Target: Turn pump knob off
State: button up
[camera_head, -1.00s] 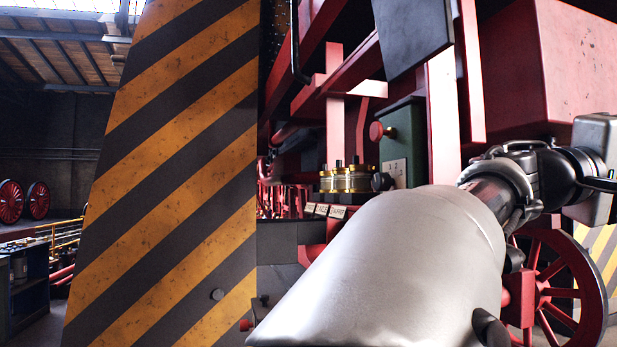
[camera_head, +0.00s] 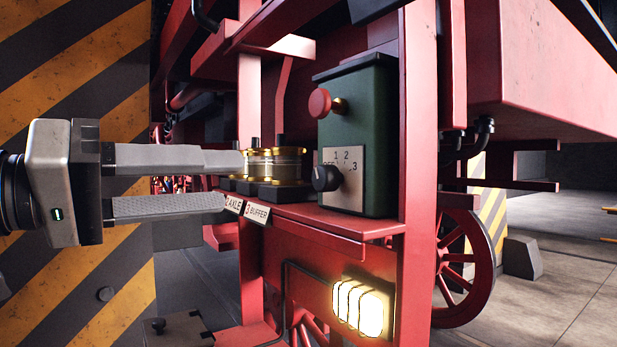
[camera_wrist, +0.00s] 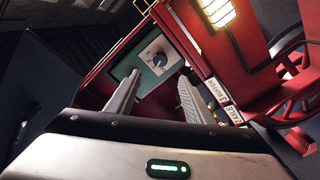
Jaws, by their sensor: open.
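The pump knob (camera_head: 326,178) is a small black dial on a pale plate marked with numbers, on the front of a green box (camera_head: 372,140). A red round button (camera_head: 320,103) juts out above it. In the wrist view the knob (camera_wrist: 161,59) shows beyond and between my fingers, on the box's pale plate. Its exact pointer setting is too small to tell. My gripper (camera_head: 232,182) is open and empty, with two grey fingers pointing right toward the box. The fingertips are left of the knob and apart from it.
Brass-rimmed cylinders (camera_head: 275,165) stand on the red shelf left of the box, close to my fingertips. Labels including BUFFER (camera_head: 257,212) sit on the shelf edge. A lit lamp (camera_head: 360,308) is below. A red upright post (camera_head: 418,150) stands right of the box.

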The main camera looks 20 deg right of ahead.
aim_at(318, 178)
jog(key=x, duration=1.4)
jog(key=shift+w+d, duration=0.1)
jog(key=shift+d, duration=0.15)
jog(key=c, duration=1)
jog(key=shift+c, duration=0.2)
jog(key=n, duration=0.3)
jog(key=shift+r+n, duration=0.1)
jog(key=shift+n, duration=0.3)
jog(key=shift+n+p, duration=0.45)
jog(key=shift+n, duration=1.45)
